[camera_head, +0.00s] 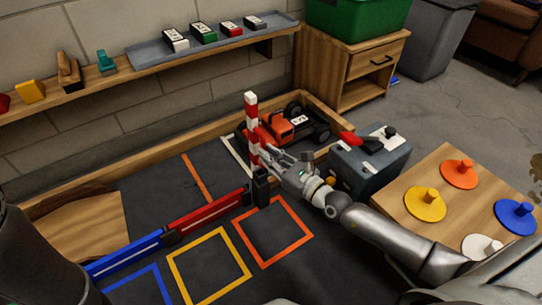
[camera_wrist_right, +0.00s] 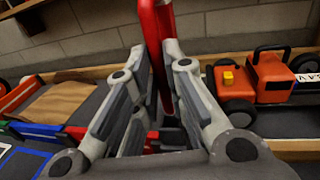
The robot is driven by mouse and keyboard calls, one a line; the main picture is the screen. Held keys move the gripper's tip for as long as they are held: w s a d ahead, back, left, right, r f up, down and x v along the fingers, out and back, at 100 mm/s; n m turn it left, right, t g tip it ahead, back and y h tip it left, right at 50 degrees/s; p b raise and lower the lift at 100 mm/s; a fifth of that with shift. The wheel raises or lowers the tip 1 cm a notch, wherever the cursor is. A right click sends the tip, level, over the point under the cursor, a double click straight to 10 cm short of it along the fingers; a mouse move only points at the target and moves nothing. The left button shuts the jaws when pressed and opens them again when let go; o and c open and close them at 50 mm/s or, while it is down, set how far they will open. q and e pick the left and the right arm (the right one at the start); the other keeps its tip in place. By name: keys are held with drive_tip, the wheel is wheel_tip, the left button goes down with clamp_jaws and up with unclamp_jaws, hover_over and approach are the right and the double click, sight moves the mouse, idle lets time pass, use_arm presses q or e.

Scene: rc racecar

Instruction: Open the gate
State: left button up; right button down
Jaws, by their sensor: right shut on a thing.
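The gate's red-and-white striped bar (camera_head: 251,128) stands nearly upright above its dark post (camera_head: 261,188) at the edge of the dark track. My right gripper (camera_head: 266,148) reaches in from the right and is at the bar. In the right wrist view the red bar (camera_wrist_right: 152,35) rises between the fingers of my right gripper (camera_wrist_right: 160,85), which is shut on it. The fingers hide part of the bar. My left gripper is not in view.
An orange car (camera_head: 282,124) is parked just behind the gate. Red (camera_head: 205,210) and blue (camera_head: 125,254) barriers run left of the post. A grey toolbox (camera_head: 368,165) and a wooden table (camera_head: 405,205) with coloured discs stand beside my right arm.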

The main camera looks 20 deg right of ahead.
drive_tip(key=c, duration=1.5)
unclamp_jaws()
drive_tip(key=v, duration=1.2)
drive_tip(key=shift+w, duration=0.1)
